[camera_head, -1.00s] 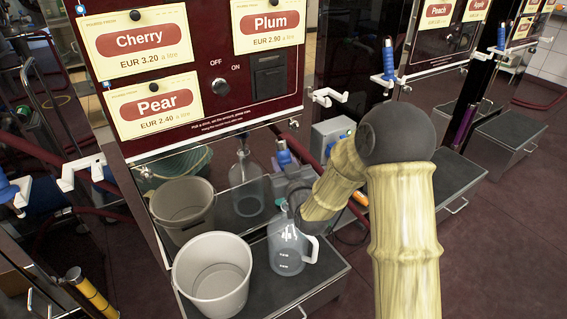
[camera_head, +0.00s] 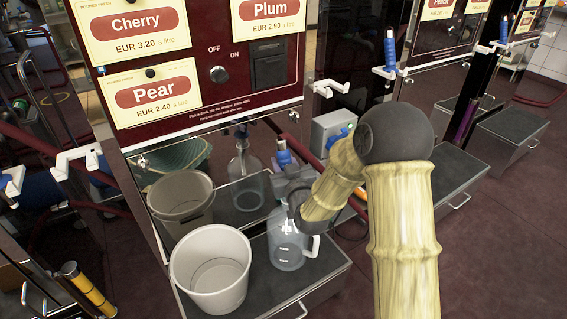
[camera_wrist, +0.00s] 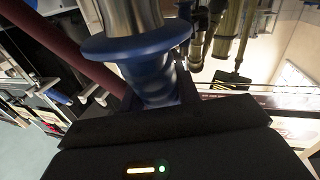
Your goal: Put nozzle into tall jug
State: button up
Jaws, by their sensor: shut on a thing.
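The tall jug (camera_head: 288,250) is translucent, with a handle on its right side, and stands upright on the dark platform beside a bucket. My gripper (camera_head: 292,188) is just above and behind the jug's neck, partly hidden by my arm. It is shut on the nozzle (camera_head: 284,156), whose blue upper part shows above the jaws. In the wrist view, the nozzle's blue collar and body (camera_wrist: 135,48) sit between the dark jaws, with a silver part above. The nozzle's lower end is at the jug's mouth; I cannot tell whether it is inside.
A pale bucket (camera_head: 212,272) stands left of the jug on the platform (camera_head: 318,272). The shiny panel behind reflects bucket and jug. The price panel (camera_head: 190,60) rises above. An empty white hook (camera_head: 331,87) is at its right. Another blue nozzle (camera_head: 390,52) hangs further right.

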jog(key=shift+f+b, duration=0.95)
jog(key=shift+f, duration=0.2)
jog(key=o, duration=1.2)
jog(key=b+v, duration=0.5)
jog(key=v, duration=0.4)
jog(key=shift+f, duration=0.1)
jog(key=b, duration=0.2)
jog(key=shift+s+d+b, duration=0.15)
jog(key=shift+s+b, duration=0.15)
jog(key=shift+b, duration=0.1)
